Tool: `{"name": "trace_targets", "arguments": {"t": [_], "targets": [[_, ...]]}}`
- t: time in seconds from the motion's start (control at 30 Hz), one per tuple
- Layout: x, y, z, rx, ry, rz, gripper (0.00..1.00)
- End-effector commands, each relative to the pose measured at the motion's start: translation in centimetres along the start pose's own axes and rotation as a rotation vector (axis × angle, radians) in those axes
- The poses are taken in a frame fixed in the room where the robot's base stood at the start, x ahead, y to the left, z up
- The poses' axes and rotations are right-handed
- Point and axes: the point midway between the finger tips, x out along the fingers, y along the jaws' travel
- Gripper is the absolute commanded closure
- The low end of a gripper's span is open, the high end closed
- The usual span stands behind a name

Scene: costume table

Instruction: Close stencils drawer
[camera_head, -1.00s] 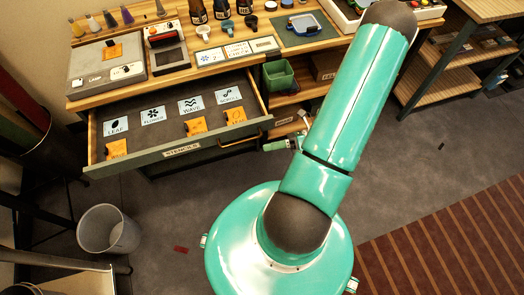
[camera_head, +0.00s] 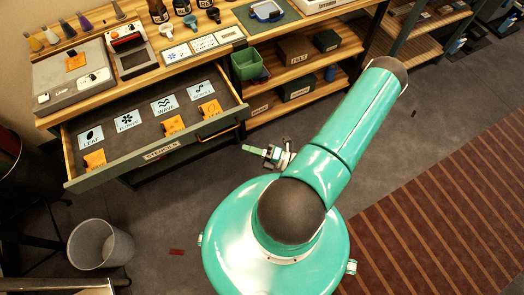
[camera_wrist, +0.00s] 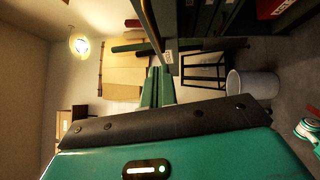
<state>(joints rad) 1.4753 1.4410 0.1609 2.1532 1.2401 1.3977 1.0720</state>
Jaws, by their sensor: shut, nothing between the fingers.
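The stencils drawer (camera_head: 120,168) is pulled well out from the wooden bench in the head view. Its green front carries a STENCILS label (camera_head: 160,150) and a brass-coloured handle (camera_head: 218,131). Stencil cards and orange pieces lie inside. My gripper (camera_head: 252,149) is shut and empty, low in front of the bench, apart from the drawer and right of its right front corner. In the wrist view my gripper (camera_wrist: 157,86) points towards the wall side, and a dark panel with a pale label, likely the drawer front (camera_wrist: 170,56), shows just beyond its tips.
A grey bin (camera_head: 100,244) stands on the floor below the drawer's left end. Open shelves with a green tub (camera_head: 246,64) and boxes are right of the drawer. The benchtop holds a grey device (camera_head: 75,80) and bottles. Floor in front of the drawer is mostly clear.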

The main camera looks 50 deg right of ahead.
Motion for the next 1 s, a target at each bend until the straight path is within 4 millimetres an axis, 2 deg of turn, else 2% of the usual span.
{"name": "trace_targets", "arguments": {"t": [0.17, 0.33, 0.5, 1.0], "targets": [[3.5, 0.1, -0.1, 0.000, 0.001, 0.002, 1.00], [5.0, 0.1, 1.9, -0.004, -0.001, 0.000, 1.00], [5.7, 0.1, 2.6, -0.003, -0.003, -0.002, 1.00], [6.1, 0.0, 3.0, -0.004, -0.001, 0.000, 1.00]]}}
